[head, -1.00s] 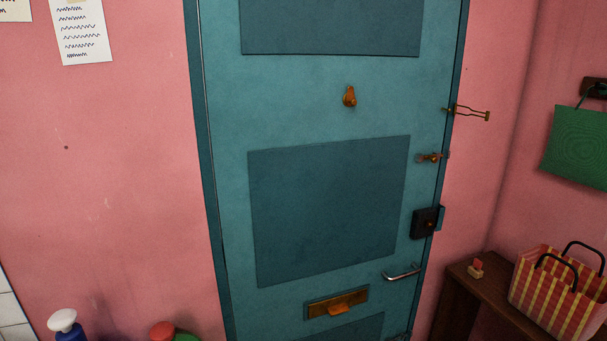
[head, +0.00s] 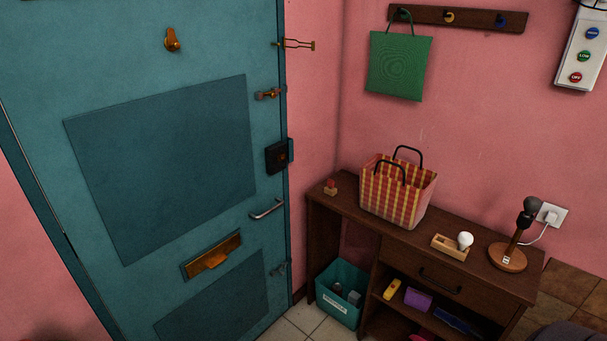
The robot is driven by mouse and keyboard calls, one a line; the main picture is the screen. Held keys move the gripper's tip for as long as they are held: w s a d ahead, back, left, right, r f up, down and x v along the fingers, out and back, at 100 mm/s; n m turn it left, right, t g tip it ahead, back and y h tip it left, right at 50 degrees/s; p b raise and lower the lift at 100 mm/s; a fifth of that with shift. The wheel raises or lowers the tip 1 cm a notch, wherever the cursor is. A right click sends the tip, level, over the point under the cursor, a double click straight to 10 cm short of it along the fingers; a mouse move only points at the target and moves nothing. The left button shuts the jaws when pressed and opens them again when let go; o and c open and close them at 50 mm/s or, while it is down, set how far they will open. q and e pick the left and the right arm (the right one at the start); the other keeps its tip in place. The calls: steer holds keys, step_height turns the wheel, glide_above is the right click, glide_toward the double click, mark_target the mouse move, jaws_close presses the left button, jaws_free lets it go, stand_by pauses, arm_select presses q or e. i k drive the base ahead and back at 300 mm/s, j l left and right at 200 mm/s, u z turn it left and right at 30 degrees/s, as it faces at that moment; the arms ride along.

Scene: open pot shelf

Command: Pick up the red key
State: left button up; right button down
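I cannot make out a red key anywhere in the head view. A small red-topped object (head: 330,186) stands on the left end of the wooden cabinet (head: 350,208); it is too small to tell what it is. The wall rack (head: 470,17) holds a green bag (head: 400,66) on its left, with a small yellowish piece and a small blue piece farther right. Neither of my grippers shows.
The teal door (head: 160,170) is at the left with its lever handle (head: 267,209). On the cabinet stand a striped basket (head: 397,192), a bulb in a wooden tray (head: 451,247) and a lamp (head: 508,256). A teal bin (head: 340,310) stands on the floor.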

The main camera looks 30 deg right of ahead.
mark_target(331, 183)
steer(key=z, duration=1.3)
